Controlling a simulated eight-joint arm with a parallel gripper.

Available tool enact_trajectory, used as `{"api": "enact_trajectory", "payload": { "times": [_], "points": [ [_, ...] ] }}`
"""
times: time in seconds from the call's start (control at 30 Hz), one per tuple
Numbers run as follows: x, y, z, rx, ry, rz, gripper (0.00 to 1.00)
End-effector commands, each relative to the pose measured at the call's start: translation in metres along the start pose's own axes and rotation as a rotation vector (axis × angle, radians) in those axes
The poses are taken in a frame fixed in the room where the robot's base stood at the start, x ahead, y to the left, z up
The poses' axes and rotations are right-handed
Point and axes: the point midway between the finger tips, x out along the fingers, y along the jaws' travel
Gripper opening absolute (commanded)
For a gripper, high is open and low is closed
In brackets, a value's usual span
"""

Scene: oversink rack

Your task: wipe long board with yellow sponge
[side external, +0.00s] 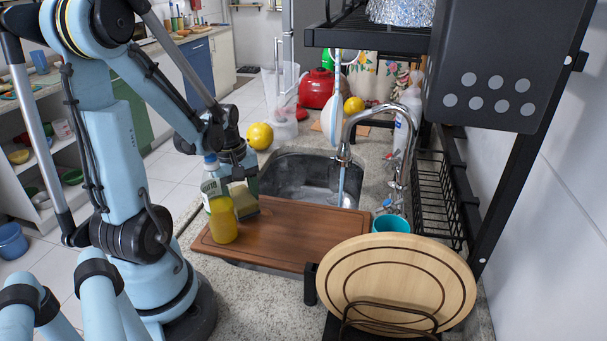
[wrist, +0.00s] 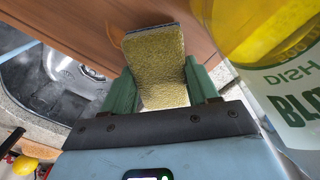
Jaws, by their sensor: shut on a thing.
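The long board (side external: 300,238) is a brown wooden board lying flat across the near part of the sink; it also shows in the wrist view (wrist: 80,22). My gripper (side external: 240,185) is over the board's far left part. In the wrist view, my gripper's green fingers (wrist: 160,88) are shut on the yellow sponge (wrist: 155,58), which has a dark edge layer. The sponge also shows in the side view (side external: 244,203), low over the board and partly hidden by the bottle. I cannot tell whether it touches the wood.
A dish soap bottle (side external: 221,212) with yellow liquid stands upright close beside my gripper, at the board's left end. The sink basin (side external: 310,180) and tap (side external: 347,150) lie beyond. A teal cup (side external: 390,224) and a racked round board (side external: 400,280) are right. The board's middle is clear.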

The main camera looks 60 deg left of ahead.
Motion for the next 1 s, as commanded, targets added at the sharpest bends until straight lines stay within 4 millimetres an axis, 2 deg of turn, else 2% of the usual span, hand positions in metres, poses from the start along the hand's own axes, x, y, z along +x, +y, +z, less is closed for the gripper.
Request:
{"api": "enact_trajectory", "payload": {
  "times": [0.5,1.0],
  "points": [
    [-0.045,0.004,0.001,0.002,-0.003,0.003,0.34],
    [-0.055,0.005,0.001,0.002,-0.003,0.004,0.34]
  ]
}}
